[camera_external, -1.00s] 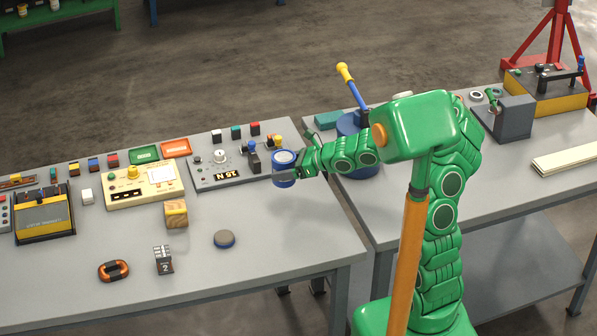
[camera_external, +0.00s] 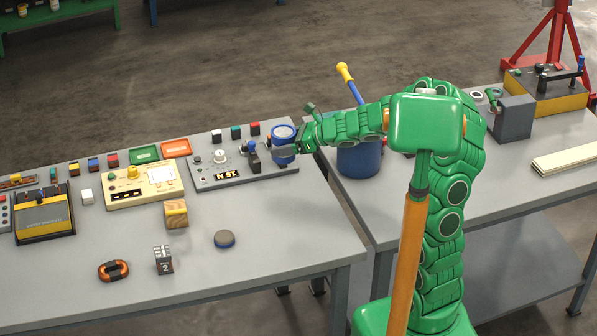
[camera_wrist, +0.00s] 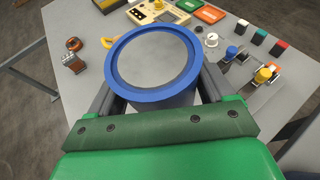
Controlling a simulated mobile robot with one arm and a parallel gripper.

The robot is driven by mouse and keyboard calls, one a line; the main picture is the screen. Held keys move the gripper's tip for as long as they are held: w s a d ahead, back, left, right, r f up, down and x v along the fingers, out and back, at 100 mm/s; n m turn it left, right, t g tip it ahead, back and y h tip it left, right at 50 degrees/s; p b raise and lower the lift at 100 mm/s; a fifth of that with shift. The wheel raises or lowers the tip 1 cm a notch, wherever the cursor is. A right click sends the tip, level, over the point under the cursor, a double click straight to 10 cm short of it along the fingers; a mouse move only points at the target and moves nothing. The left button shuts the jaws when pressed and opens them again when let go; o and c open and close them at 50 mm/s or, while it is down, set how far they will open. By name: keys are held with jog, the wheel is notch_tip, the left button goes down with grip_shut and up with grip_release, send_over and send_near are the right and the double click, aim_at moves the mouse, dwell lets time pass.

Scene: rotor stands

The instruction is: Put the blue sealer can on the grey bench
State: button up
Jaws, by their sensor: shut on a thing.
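The blue sealer can (camera_external: 284,134) has a blue rim and a grey lid and looks upright. My gripper (camera_external: 279,150) is shut on it, with one finger on each side of the can in the wrist view. There the can's round lid (camera_wrist: 152,60) fills the middle and hides part of the bench. In the outside view the can shows over the right end of the grey control panel (camera_external: 225,178) on the left grey bench (camera_external: 300,225). I cannot tell how high it is above the panel.
A blue drum (camera_external: 359,158) with a lever stands on the right bench.

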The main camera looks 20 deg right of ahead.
notch_tip(320, 180, up, 10)
jog(key=shift+f, duration=0.15)
jog(key=shift+d+r, duration=0.25)
jog(key=shift+r, duration=0.05)
jog(key=w+d+m+t+h, duration=0.2)
jog(key=d+m+t+h, duration=0.25)
jog(key=d, duration=2.85)
jog(key=s+d+m+t+h, duration=0.1)
jog(key=s+d+m, duration=0.1)
jog(key=s+d, duration=0.55)
jog(key=s+d+m+h, duration=0.15)
jog(key=s+d, duration=0.25)
jog(key=d, duration=0.7)
jog(key=s+d+m+t+h, duration=0.1)
jog(key=s+d+h, duration=0.1)
jog(key=s+d, duration=0.5)
jog(key=f, duration=0.9)
jog(key=w+d+f, duration=0.1)
jog(key=f, duration=0.8)
jog(key=w+d+f, duration=0.1)
jog(key=f, duration=0.8)
jog(key=shift+a, duration=0.1)
jog(key=o, duration=1.2)
jog(key=shift+f, duration=0.1)
